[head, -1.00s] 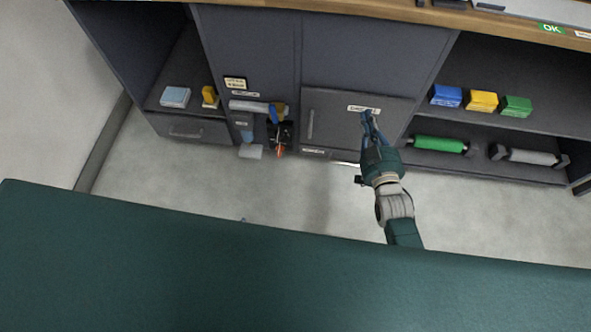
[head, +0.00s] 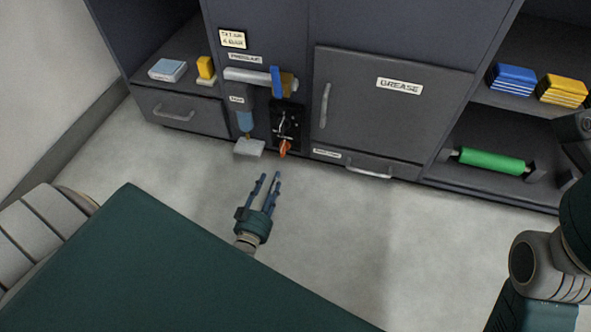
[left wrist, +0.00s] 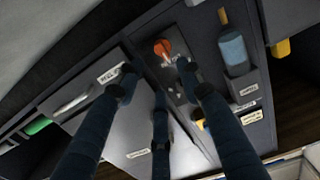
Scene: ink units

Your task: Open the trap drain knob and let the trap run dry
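The trap (head: 245,119) is a blue bowl under the pressure-air pipe, with a small brass drain knob (head: 247,135) at its bottom. A pale drip tray (head: 249,148) is just below it. The left wrist view also shows the bowl (left wrist: 232,47) and the knob (left wrist: 222,14), upside down. My left gripper (head: 268,181) is open and empty, with its fingers spread, in front of the cabinet and apart from the knob. My right gripper is not in view; parts of my right arm show at the right edge.
The grease door (head: 385,107) and a drawer (head: 181,112) flank this section. A blue lever (head: 276,81) is on the pipe. The floor (head: 335,215) in front is clear.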

